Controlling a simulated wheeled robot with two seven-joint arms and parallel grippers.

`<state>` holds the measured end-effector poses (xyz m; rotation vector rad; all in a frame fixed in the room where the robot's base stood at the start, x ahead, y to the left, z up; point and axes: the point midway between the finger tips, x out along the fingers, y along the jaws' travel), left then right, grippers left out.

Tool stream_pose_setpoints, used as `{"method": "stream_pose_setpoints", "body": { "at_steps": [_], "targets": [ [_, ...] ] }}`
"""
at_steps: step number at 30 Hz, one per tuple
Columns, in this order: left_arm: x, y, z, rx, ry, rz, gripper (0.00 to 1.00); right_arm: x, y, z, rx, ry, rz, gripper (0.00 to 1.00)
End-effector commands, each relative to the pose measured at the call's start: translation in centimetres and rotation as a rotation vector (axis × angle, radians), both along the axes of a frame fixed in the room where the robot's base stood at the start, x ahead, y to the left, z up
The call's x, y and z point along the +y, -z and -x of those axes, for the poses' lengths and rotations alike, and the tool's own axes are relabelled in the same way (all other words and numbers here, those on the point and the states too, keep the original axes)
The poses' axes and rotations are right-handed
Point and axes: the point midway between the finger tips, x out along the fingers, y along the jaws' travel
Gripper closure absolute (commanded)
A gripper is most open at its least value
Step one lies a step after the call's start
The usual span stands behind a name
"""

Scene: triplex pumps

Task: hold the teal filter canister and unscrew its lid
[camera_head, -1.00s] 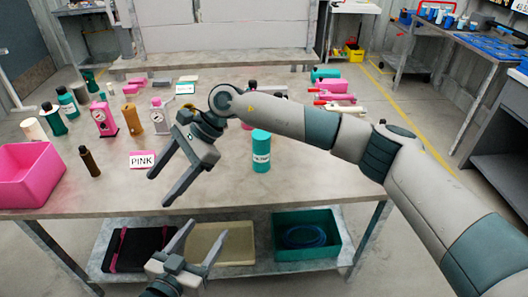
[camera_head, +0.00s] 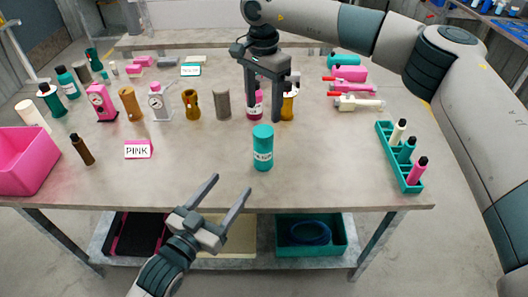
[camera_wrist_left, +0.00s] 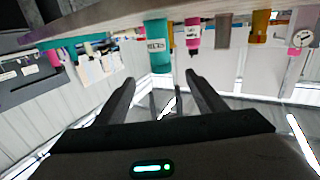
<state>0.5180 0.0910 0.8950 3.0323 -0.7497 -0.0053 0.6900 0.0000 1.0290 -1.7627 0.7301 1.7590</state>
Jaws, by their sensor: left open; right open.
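The teal filter canister (camera_head: 263,153) stands upright near the front middle of the table, with a teal lid on top and a white label on its side. It also shows in the left wrist view (camera_wrist_left: 158,50), ahead of the fingers. My left gripper (camera_head: 229,185) is open and empty in front of the table's front edge, lower left of the canister and apart from it. My right gripper (camera_head: 265,108) is open and points down behind the canister, around or close to a pink-and-dark bottle (camera_head: 254,104); I cannot tell whether it touches it.
A teal rack (camera_head: 412,180) with several small bottles stands at the right edge. A pink bin (camera_head: 28,165), a brown bottle (camera_head: 82,150) and a PINK sign (camera_head: 138,150) are at left. Several canisters stand in a row behind. The table around the teal canister is clear.

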Motion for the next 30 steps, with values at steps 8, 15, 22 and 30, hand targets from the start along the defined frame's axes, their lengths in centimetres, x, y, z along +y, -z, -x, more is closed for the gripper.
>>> {"method": "stream_pose_setpoints", "body": {
  "at_steps": [8,15,22,30],
  "targets": [
    [-0.5,0.0,-1.1,-0.001,0.0,0.0,0.36,0.0,0.0,0.0,0.001,0.0,-0.001,0.4],
    [-1.9,-0.1,-3.7,-0.002,-0.001,0.001,0.36,0.0,0.1,0.0,0.001,0.001,-0.002,0.4],
    [-3.7,0.0,-7.0,-0.001,0.0,0.0,0.36,0.0,0.1,0.0,0.001,0.001,-0.002,0.4],
    [-5.8,-0.1,-10.9,-0.001,0.0,0.0,0.36,0.0,0.0,0.0,0.001,0.001,-0.002,0.4]
  ]
}}
